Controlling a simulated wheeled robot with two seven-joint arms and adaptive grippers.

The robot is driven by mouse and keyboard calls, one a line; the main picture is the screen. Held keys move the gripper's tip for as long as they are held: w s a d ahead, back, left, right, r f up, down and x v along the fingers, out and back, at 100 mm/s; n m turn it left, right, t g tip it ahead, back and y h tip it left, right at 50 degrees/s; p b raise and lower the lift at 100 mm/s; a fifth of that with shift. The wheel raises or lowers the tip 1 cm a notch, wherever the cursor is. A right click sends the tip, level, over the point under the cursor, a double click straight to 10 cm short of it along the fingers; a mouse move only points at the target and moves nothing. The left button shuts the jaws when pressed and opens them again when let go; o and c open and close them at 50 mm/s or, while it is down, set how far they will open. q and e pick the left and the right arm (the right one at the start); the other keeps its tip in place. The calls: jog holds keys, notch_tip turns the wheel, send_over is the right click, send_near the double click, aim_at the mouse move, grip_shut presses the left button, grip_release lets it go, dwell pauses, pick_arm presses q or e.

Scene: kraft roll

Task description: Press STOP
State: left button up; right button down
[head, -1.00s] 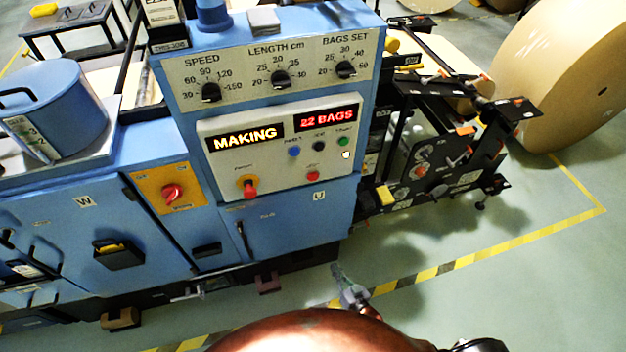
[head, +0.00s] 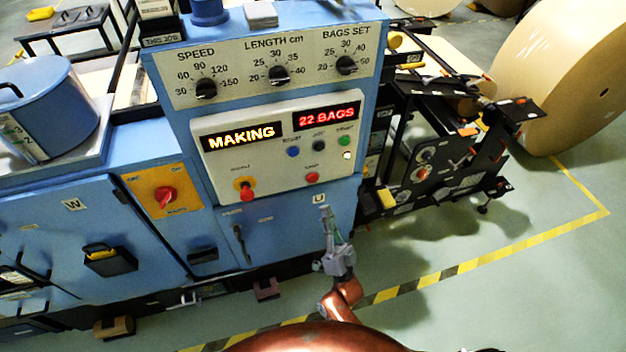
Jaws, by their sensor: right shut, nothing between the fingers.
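The control panel (head: 215,150) on the blue machine carries a lit display reading MAKING (head: 241,137) and another reading 22 BAGS (head: 326,116). A small red button (head: 312,177), its label too small to read surely, sits at the lower right of the panel. A larger red mushroom button (head: 246,190) on a yellow base sits at the lower left. A blue button (head: 293,152), a black one (head: 319,146) and a green one (head: 344,141) sit above. My right gripper (head: 325,210) is shut and empty, below the small red button and apart from it in the picture. My left gripper is not in view.
Three black knobs sit on the upper panel (head: 180,75). A red rotary switch (head: 166,197) on a yellow plate is at the left. A large kraft roll (head: 565,75) and black roll-stand frame are at the right. Green floor (head: 450,310) with striped tape (head: 480,260) is open in front.

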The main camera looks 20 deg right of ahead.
aim_at(313, 176)
jog(key=w+b, duration=0.3)
jog(key=w, duration=0.6)
jog(key=shift+a, duration=0.15)
jog(key=shift+f, duration=0.1)
dwell(1.4)
jog(key=shift+w+b, duration=0.35)
jog(key=shift+w, duration=0.45)
dwell(0.6)
jog(key=shift+s, duration=0.85)
jog(key=shift+s, duration=0.1)
